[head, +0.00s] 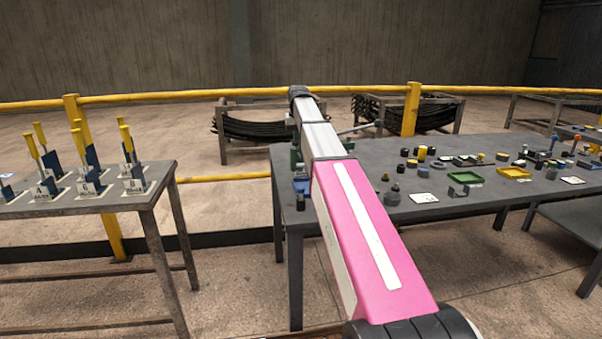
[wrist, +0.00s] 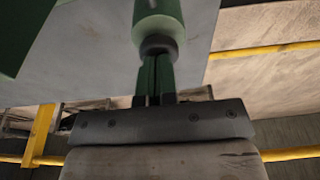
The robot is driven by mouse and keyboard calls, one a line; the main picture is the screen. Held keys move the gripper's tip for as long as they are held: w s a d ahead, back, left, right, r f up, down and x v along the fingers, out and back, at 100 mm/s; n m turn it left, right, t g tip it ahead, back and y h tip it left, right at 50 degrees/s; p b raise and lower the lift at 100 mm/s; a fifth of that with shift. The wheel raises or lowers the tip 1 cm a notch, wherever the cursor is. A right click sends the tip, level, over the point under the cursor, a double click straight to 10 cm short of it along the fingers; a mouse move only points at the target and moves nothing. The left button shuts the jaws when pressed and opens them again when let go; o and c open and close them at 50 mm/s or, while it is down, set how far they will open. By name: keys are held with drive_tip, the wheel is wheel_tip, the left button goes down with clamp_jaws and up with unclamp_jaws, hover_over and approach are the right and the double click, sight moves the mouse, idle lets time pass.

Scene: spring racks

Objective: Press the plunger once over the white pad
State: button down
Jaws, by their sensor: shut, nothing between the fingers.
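In the wrist view my gripper (wrist: 156,68) is shut, its two narrow fingers side by side with nothing visible between them. A green cylinder (wrist: 158,18) with a dark grey collar (wrist: 158,45) stands straight ahead of the fingertips. It may be the plunger's device; I cannot tell whether the fingers touch it. In the head view my arm hides my gripper and most of this spot, and a green object (head: 295,157) shows just left of the arm. A flat white piece (head: 424,198) lies on the table right of my arm; I cannot tell if it is the white pad.
The grey table (head: 385,160) holds several small dark and yellow parts, a green tray (head: 464,177), a yellow tray (head: 514,172) and another white piece (head: 572,180). A left table (head: 120,195) holds yellow-handled levers. A yellow rail (head: 190,94) runs behind.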

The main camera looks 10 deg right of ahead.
drive_tip(key=shift+r, duration=0.1)
drive_tip(key=shift+w+v, duration=0.15)
drive_tip(key=shift+v, duration=0.6)
drive_tip(key=shift+w+v, duration=0.15)
drive_tip(key=shift+v, duration=0.6)
drive_tip(key=shift+r, duration=0.25)
drive_tip(key=v, duration=0.2)
drive_tip(key=w+v, duration=0.1)
drive_tip(key=v, duration=0.2)
drive_tip(key=shift+r, duration=0.4)
